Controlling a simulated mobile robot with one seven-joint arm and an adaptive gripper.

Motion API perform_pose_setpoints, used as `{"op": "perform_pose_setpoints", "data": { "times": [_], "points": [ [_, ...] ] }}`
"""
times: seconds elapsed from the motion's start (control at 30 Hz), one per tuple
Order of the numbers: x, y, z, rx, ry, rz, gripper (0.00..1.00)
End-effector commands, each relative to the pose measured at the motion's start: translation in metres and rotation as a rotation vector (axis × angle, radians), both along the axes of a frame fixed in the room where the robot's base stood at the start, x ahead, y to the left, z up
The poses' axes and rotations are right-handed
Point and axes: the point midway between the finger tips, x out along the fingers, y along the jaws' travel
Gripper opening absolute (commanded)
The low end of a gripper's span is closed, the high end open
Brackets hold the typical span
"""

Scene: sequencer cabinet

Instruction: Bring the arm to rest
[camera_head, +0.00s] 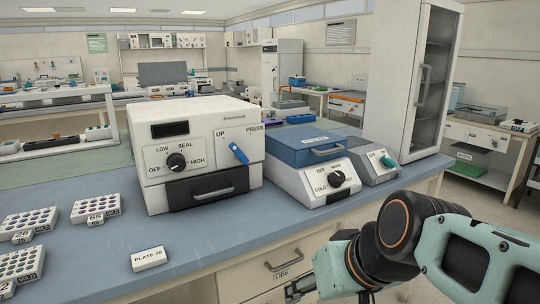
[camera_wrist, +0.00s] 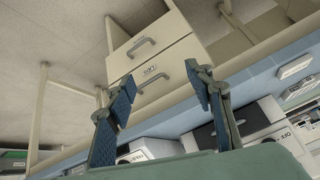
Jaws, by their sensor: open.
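My gripper (camera_wrist: 166,82) shows in the wrist view with its two blue-padded fingers spread apart and nothing between them. In the head view my arm (camera_head: 398,235) reaches in from the lower right, bent at a dark joint. Its gripper end (camera_head: 300,288) is low, in front of the bench edge and near a drawer front (camera_head: 275,268), and partly cut off by the picture's bottom. In the wrist view two drawers with grey handles (camera_wrist: 150,72) lie beyond the fingers, and the view is strongly tilted.
On the blue bench (camera_head: 230,240) stand a sealer (camera_head: 200,150) with a dial and blue lever, a blue-lidded device (camera_head: 308,150), a smaller knobbed device (camera_head: 372,160), several tube racks (camera_head: 30,222) and a "PLATE 26" block (camera_head: 149,258). A tall glass-doored cabinet (camera_head: 410,75) stands behind right.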

Motion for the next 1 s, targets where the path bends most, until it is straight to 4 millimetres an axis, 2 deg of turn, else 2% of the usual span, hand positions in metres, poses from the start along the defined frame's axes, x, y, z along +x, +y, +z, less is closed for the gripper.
{"op": "perform_pose_setpoints", "data": {
  "times": [0.03, 0.23, 0.27, 0.3, 0.57, 1.0],
  "points": [
    [-0.013, -0.013, -0.021, -0.030, 0.011, -0.046, 0.48],
    [-0.062, -0.065, -0.063, -0.171, 0.066, -0.255, 0.48],
    [-0.060, -0.063, -0.039, -0.164, 0.068, -0.246, 0.48],
    [-0.059, -0.061, -0.026, -0.161, 0.069, -0.242, 0.48],
    [-0.058, -0.060, 0.031, -0.158, 0.070, -0.237, 0.48],
    [-0.058, -0.060, 0.148, -0.156, 0.069, -0.236, 0.48]
  ]
}}
